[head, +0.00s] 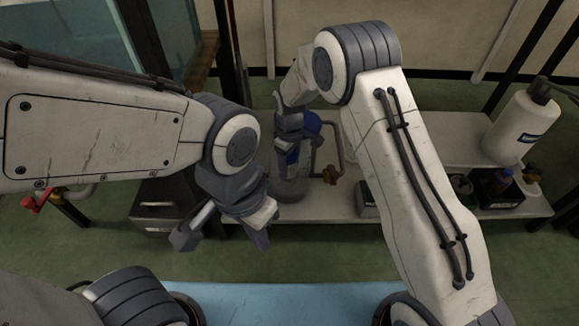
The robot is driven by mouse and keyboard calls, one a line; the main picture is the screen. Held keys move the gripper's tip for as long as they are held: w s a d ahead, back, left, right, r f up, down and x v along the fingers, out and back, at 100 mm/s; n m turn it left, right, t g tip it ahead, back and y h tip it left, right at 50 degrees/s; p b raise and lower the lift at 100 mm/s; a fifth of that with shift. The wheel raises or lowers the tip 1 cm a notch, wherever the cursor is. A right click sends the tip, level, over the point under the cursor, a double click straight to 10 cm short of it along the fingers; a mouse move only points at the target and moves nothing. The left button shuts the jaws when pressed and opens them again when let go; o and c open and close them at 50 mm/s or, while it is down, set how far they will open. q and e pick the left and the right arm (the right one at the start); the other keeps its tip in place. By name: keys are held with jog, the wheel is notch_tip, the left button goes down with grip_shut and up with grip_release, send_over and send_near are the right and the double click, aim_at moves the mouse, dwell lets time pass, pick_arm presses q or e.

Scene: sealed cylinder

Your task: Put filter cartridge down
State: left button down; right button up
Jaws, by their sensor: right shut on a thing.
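My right gripper (289,135) is beyond the left one, over the low bench, pointing down. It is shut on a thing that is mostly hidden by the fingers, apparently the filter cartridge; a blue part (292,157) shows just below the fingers. A grey, see-through cylinder (292,186) stands on the bench directly below. I cannot tell whether the held thing is inside it or in front of it. Another blue round part (312,122) shows right beside the gripper. My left gripper (220,238) is open and empty, nearer to me, left of the cylinder.
The pale bench (335,206) carries a pipe with a brass valve (330,174) right of the cylinder. A white pump bottle (522,125) and a dark tray with small bottles (497,188) stand farther right. A glass tank (176,35) is at back left. A red-handled valve (38,202) is far left.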

jog(key=shift+f, duration=0.55)
jog(key=o, duration=1.4)
jog(key=shift+o, duration=0.2)
jog(key=shift+r, duration=0.15)
jog(key=shift+r, duration=0.2)
notch_tip(320, 180, up, 8)
jog(key=p, duration=0.5)
jog(key=shift+r, duration=0.1)
